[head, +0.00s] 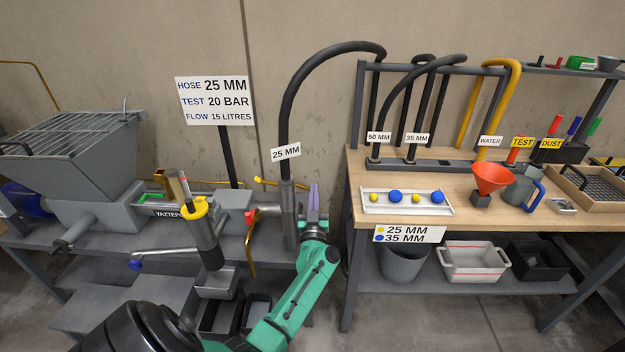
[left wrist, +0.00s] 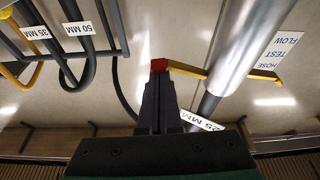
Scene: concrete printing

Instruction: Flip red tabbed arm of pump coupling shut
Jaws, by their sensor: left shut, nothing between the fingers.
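The pump coupling is a grey upright pipe (head: 289,215) with a black hose labelled 25 MM above it. It shows as a metal cylinder (left wrist: 245,45) in the left wrist view. A yellow arm (left wrist: 188,70) with a red tab (left wrist: 158,65) sticks out beside it. In the head view, a yellow arm (head: 293,186) reaches from the pipe toward my fingers; its tab is hidden there. My left gripper (head: 314,190), also in the left wrist view (left wrist: 158,78), is shut and empty. Its fingertips are at the red tab; contact is unclear. My right gripper is out of view.
A second yellow lever with a red part (head: 254,217) hangs left of the pipe. The wooden workbench (head: 375,223), with a tray of coloured balls (head: 406,209), lies right of my gripper.

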